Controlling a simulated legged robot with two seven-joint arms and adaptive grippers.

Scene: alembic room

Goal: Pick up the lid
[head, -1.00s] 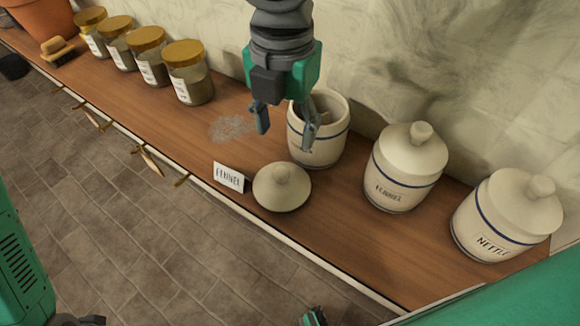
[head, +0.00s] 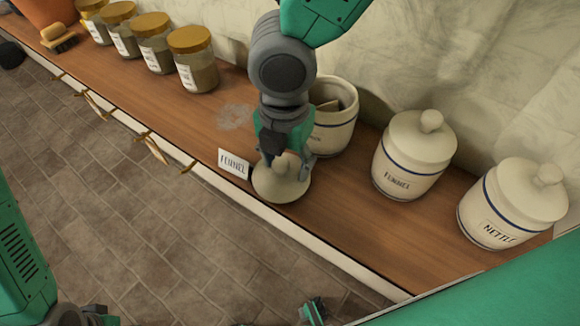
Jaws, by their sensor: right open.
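The cream lid (head: 281,188) lies knob up on the wooden counter, beside a small card reading FENNEL (head: 234,163). My right gripper (head: 287,161) points down over the lid, open, with its fingers on either side of the knob. I cannot tell whether they touch it. The open cream jar (head: 335,131) with a blue band stands just behind, partly hidden by my right arm. A green and dark part at the bottom edge (head: 313,311) looks like part of my left gripper; its fingers cannot be made out.
A lidded FENNEL jar (head: 408,165) and a lidded NETTLE jar (head: 505,212) stand to the right. Several gold-lidded glass jars (head: 193,62) and a brush (head: 58,38) stand at the left. A pale powder patch (head: 235,117) lies on the counter (head: 175,110). Handles line its front edge.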

